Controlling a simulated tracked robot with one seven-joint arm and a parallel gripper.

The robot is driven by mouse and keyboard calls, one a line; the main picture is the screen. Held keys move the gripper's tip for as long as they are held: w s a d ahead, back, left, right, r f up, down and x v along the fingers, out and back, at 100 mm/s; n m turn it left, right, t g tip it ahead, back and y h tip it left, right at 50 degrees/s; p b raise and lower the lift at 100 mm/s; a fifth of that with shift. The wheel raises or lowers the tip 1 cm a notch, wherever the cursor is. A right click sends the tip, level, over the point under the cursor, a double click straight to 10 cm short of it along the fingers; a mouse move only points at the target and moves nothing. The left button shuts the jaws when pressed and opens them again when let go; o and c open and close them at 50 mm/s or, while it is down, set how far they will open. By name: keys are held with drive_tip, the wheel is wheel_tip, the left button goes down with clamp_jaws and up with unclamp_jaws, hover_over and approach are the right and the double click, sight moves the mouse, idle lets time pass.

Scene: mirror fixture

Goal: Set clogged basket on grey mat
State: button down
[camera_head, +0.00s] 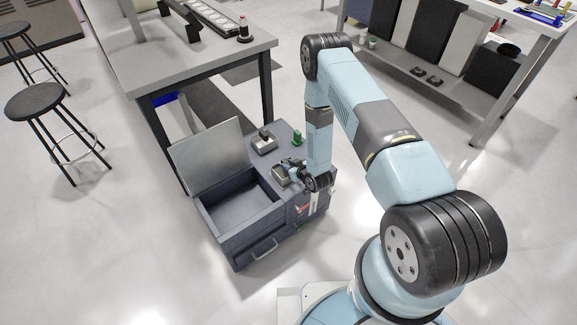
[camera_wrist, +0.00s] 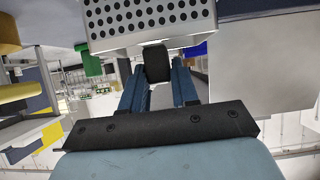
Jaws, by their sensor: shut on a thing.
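A perforated metal basket (camera_wrist: 150,22) fills the top of the wrist view, and its black handle (camera_wrist: 157,62) is between my fingers. My gripper (camera_wrist: 158,78) is shut on that handle. In the head view, my gripper (camera_head: 300,174) is low over the front right of a dark cabinet, and the held basket (camera_head: 281,177) shows just left of it. I cannot tell whether the basket touches the cabinet top. A second grey metal piece with a dark handle (camera_head: 264,145) sits farther back on the top. I cannot tell whether either is clogged. I cannot make out a grey mat for certain.
The dark cabinet (camera_head: 238,250) has an open bin (camera_head: 240,205) with a raised lid (camera_head: 212,155) on its left. A small green object (camera_head: 297,138) stands at the back right of its top. A workbench (camera_head: 200,60) is behind; stools (camera_head: 35,103) stand left.

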drive_tip(key=c, duration=0.8)
unclamp_jaws()
drive_tip(key=shift+c, duration=0.2)
